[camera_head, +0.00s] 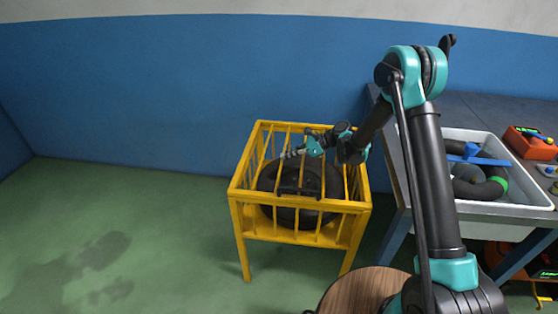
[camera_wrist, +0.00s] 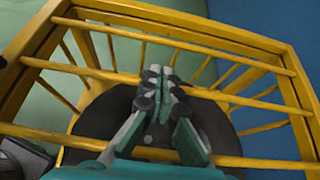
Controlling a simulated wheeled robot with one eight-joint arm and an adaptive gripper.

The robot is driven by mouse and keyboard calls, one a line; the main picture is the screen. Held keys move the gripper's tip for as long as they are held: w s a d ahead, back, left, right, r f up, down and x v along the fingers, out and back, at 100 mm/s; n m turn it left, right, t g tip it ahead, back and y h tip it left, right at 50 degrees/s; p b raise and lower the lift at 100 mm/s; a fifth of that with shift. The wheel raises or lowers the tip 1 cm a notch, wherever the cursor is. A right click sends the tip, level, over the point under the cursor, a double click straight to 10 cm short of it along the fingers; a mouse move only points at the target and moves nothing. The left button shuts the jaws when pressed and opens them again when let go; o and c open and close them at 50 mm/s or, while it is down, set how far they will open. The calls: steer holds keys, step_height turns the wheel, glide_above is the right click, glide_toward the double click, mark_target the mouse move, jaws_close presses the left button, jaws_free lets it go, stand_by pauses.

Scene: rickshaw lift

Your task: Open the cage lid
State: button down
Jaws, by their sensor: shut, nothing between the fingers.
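The yellow cage (camera_head: 240,199) stands on legs on the floor, with a dark tyre (camera_head: 310,216) inside. Its barred lid (camera_head: 350,206) lies across the top and looks closed. In the wrist view the lid's yellow bars (camera_wrist: 250,103) run across the picture, with the tyre (camera_wrist: 100,118) below them. A dark part (camera_head: 298,191) shows at the front of the lid; I cannot tell if it is a handle. My gripper (camera_head: 286,155) is over the top of the cage, pointing left. In the wrist view its fingertips (camera_wrist: 159,72) are together and empty, near a bar; contact is unclear.
A table with a white tray (camera_head: 535,211) holding dark pipe parts stands to the right, with a red-orange box (camera_head: 531,142) beside the tray. A blue wall (camera_head: 180,90) is behind the cage. A round wooden top (camera_head: 355,291) is at the front. The green floor at left is clear.

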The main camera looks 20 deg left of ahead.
steer(key=x, duration=0.9)
steer(key=shift+a+f, duration=0.2)
steer(key=shift+a, duration=0.05)
steer(key=shift+r, duration=0.15)
steer(key=w+r+m+g, duration=0.1)
steer(key=w+r, duration=0.1)
steer(key=r, duration=0.6)
steer(key=w+a+r+m+g, duration=0.1)
steer(key=w+r+m+g, duration=0.1)
steer(key=r, duration=0.6)
steer(key=shift+w+m+g+h, duration=0.25)
steer(key=shift+m+g+h, duration=0.05)
